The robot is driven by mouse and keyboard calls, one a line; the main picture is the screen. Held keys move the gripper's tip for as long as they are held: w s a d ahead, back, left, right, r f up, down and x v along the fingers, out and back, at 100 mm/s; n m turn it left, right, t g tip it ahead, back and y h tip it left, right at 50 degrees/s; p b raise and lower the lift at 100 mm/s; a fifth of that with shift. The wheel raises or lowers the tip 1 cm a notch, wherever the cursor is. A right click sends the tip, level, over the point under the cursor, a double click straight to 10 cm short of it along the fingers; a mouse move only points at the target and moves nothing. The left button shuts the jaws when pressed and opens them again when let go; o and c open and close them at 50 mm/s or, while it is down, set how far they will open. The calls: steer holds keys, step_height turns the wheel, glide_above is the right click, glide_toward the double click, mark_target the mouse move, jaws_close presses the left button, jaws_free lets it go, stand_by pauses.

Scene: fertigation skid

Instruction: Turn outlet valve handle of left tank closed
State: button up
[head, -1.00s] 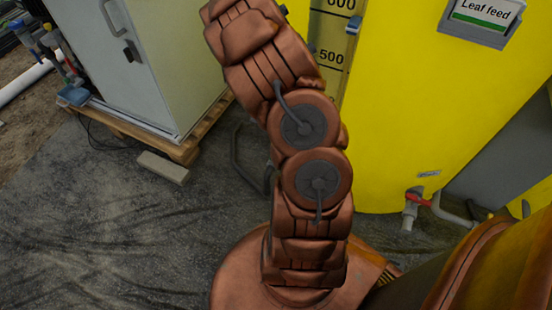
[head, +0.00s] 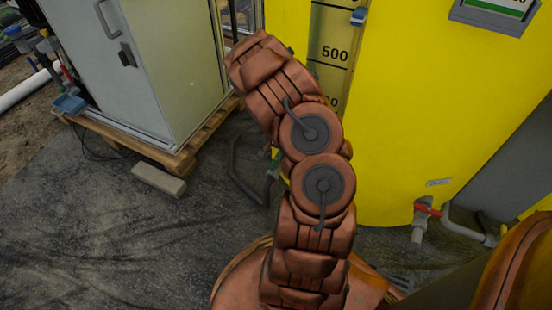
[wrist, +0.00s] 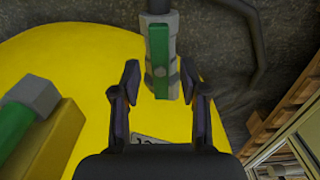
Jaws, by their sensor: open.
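In the wrist view, a valve with a green lever handle (wrist: 159,48) sits on a grey pipe, its handle lying along the pipe. My gripper (wrist: 160,80) is open, with one dark finger on each side of the valve's lower end and gaps visible on both sides. In the head view, a small green part (head: 275,163) shows beside my arm at the lower left of the yellow tank (head: 420,110). My gripper is hidden behind my arm there. A second outlet valve with a red handle (head: 428,209) is at the tank's lower right.
A grey cabinet (head: 150,60) stands on a wooden pallet (head: 165,152) at the left. A block (head: 158,180) lies on the dark ground sheet. A dark hose (head: 240,180) lies near the tank. In the wrist view, another green part (wrist: 14,122) is close at left.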

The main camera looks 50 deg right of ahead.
steer(key=shift+f, duration=0.25)
jaws_close()
stand_by(0.3)
